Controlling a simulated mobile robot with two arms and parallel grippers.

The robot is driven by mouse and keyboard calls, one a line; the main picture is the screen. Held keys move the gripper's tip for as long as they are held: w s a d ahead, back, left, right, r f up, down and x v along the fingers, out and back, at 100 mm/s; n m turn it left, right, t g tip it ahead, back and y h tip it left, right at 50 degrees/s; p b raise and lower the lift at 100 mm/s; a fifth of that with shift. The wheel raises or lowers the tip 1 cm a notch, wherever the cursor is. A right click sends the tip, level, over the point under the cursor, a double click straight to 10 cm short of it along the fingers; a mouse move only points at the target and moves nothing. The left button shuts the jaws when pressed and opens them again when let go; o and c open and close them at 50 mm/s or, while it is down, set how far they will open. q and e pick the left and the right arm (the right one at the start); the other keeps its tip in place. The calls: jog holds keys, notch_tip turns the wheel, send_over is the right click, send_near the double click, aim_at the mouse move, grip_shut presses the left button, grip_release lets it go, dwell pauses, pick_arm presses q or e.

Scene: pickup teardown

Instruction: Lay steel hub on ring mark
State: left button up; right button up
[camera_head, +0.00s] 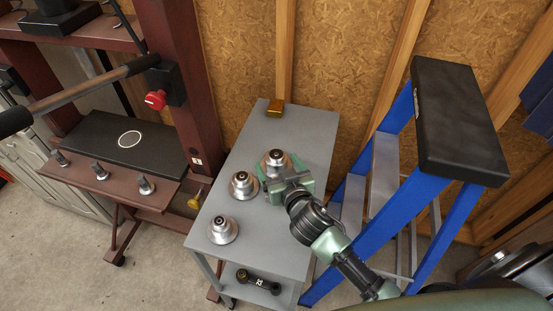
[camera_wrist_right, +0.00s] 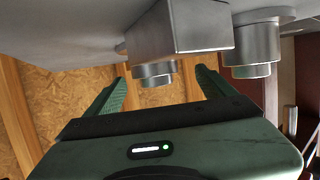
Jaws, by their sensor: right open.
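Three steel hubs with round flanges stand on the grey cart: a far one (camera_head: 275,158), a middle one (camera_head: 242,183) and a near one (camera_head: 222,229). My right gripper (camera_head: 280,168) is open at the far hub, with a finger toward each side of it. In the right wrist view, which looks upside down, a hub (camera_wrist_right: 155,72) shows between the spread fingers (camera_wrist_right: 162,88); I cannot tell whether they touch it. The ring mark (camera_head: 130,138) is a pale circle on a black plate at the left, with nothing on it. My left gripper is not in view.
The grey cart top (camera_head: 310,130) also holds a brass block (camera_head: 275,109) at its back. A blue step ladder (camera_head: 395,190) stands at the right.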

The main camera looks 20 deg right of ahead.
aim_at(279, 161)
jog(key=w, duration=0.2)
jog(key=shift+w+d+f+p, duration=0.3)
jog(key=shift+d, duration=0.05)
jog(key=shift+w+f, duration=0.3)
jog(key=shift+w, duration=0.35)
jog(key=c, duration=0.7)
grip_shut()
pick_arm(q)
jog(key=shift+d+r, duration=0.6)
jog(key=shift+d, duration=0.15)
pick_arm(e)
jog(key=shift+w+r, duration=0.1)
jog(key=shift+r, duration=0.05)
